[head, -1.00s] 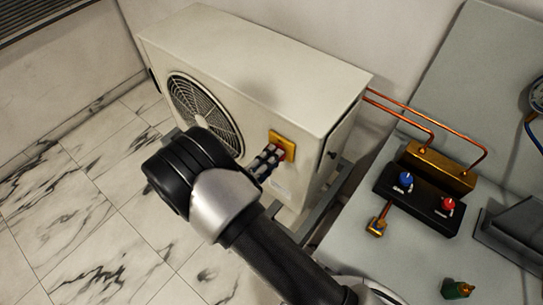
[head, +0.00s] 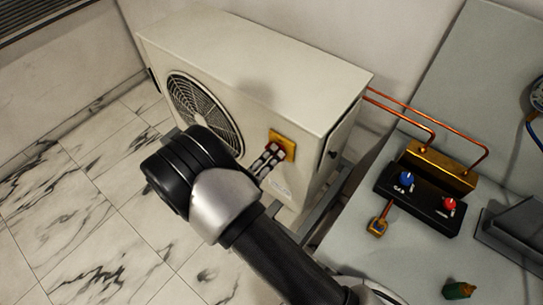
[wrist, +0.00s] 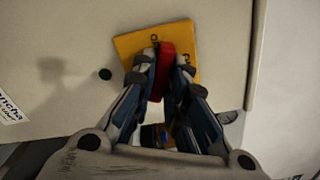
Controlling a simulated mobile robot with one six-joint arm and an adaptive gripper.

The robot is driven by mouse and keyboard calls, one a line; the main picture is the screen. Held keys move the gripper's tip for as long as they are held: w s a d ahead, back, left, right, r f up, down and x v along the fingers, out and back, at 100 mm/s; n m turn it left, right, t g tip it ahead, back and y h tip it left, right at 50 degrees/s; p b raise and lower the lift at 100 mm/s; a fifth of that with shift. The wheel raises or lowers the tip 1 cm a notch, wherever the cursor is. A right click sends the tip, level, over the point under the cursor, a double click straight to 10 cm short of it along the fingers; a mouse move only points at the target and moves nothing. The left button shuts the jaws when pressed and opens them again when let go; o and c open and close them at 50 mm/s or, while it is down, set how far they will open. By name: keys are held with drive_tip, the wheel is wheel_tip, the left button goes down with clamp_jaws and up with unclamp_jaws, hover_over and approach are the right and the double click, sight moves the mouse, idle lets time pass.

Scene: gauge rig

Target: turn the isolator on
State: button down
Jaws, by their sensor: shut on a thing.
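The isolator is a yellow plate (head: 286,143) with a red handle on the side of the cream outdoor unit (head: 250,75). In the wrist view the plate (wrist: 131,47) shows behind my fingers, with small dark marks near its top and right. The red handle (wrist: 167,68) stands nearly upright in that view, leaning slightly. My gripper (wrist: 164,72) is shut on the handle, one finger on each side. In the head view my gripper (head: 272,154) reaches the plate from the lower left and covers much of the handle.
A grey bench (head: 400,262) stands to the right, with a black block (head: 418,200) bearing blue and red knobs. Copper pipes (head: 400,112) run from the unit to a brass block. The marble floor (head: 80,230) at left is clear.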

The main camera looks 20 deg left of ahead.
drive_tip(key=m+b, duration=0.1)
drive_tip(key=m, duration=0.5)
drive_tip(key=shift+m, duration=0.3)
drive_tip(key=m+b, duration=0.2)
drive_tip(key=m, duration=0.4)
drive_tip(key=shift+m, duration=0.3)
drive_tip(key=c, duration=1.6)
unclamp_jaws()
drive_tip(key=v, duration=1.2)
